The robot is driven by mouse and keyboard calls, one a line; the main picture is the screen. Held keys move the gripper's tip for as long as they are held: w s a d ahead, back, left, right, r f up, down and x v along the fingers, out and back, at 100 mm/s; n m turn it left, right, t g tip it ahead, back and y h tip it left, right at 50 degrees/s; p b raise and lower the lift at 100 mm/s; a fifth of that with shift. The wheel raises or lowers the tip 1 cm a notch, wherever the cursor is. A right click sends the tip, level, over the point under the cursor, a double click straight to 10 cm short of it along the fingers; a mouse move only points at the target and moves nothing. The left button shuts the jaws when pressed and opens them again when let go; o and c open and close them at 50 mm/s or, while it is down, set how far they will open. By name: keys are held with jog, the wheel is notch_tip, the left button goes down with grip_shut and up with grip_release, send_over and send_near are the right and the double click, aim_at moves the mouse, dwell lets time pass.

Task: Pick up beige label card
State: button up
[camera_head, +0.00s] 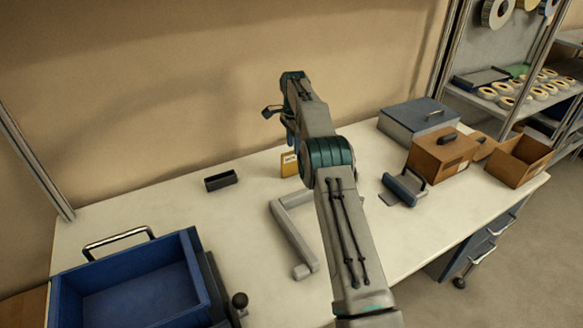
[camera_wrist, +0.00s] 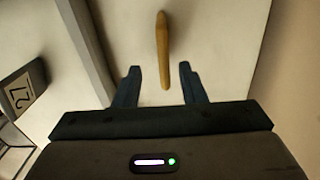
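The beige label card (camera_head: 289,164) stands on the white table toward the back wall, just left of my arm's elbow. In the wrist view the card (camera_wrist: 163,50) shows edge-on as a narrow tan strip. My gripper (camera_wrist: 158,70) is open and empty. Its two dark blue fingers are spread to either side of the card's line, and the card's near end reaches to about the fingertips. I cannot tell the height gap between them. In the head view my arm largely hides the gripper above the card.
A grey angled bar (camera_head: 291,236) lies in front of the card. A small black box (camera_head: 221,181) sits to the left, and a blue tray (camera_head: 72,294) at front left. Brown boxes (camera_head: 431,156) and a grey-blue case (camera_head: 409,122) stand right. The wall is close behind.

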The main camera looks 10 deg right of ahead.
jog(key=p, duration=0.1)
send_over(292, 175)
jog(key=shift+w+d+f, duration=0.1)
jog(key=shift+w+f, duration=0.1)
jog(key=shift+f, duration=1.5)
jog(key=shift+w+f, duration=0.15)
jog(key=shift+f, duration=1.5)
grip_shut()
